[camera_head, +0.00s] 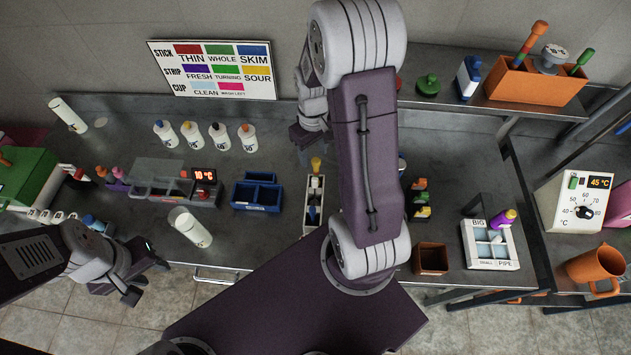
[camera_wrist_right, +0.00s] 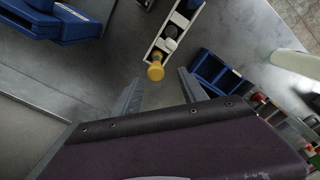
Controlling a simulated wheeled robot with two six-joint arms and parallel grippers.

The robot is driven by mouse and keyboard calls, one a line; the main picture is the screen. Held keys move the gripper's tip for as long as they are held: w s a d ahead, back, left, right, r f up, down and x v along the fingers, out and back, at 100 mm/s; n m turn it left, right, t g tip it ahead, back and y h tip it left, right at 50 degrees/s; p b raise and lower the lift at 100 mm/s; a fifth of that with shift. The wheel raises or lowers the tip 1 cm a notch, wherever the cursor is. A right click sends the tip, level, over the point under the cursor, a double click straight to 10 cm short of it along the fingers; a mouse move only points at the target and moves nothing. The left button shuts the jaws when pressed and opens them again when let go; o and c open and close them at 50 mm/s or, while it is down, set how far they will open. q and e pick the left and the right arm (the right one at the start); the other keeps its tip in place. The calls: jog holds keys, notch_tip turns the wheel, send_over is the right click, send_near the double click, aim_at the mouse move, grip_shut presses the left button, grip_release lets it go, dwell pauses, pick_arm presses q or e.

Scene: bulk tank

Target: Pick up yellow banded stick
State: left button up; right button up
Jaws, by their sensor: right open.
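The yellow banded stick (camera_head: 316,163) shows its yellow top at the back end of a narrow white rack (camera_head: 314,196) on the bench. In the right wrist view its round yellow top (camera_wrist_right: 156,72) stands at the near end of the white rack (camera_wrist_right: 160,42). My right gripper (camera_wrist_right: 160,90) is open and empty, and the yellow top appears between its fingertips, apart from both. In the head view my right gripper (camera_head: 304,140) is just behind the rack, partly hidden by my arm. My left gripper (camera_head: 146,278) appears open and empty at the front left.
Blue bins (camera_head: 256,192) stand left of the rack. Several white bottles (camera_head: 193,137) line the back of the bench. A brown box (camera_head: 431,259) and a tray labelled BIG (camera_head: 489,245) are to the right. My right arm hides the bench's middle.

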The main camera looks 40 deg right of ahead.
aim_at(316, 159)
jog(key=f, duration=0.1)
jog(key=f+p, duration=0.1)
jog(key=f, duration=0.2)
jog(key=shift+s+d+f, duration=0.2)
jog(key=shift+d+f, duration=0.1)
jog(key=shift+w+d+f, duration=0.1)
jog(key=shift+w+f, duration=0.05)
jog(key=shift+f, duration=0.15)
grip_shut()
dwell(0.9)
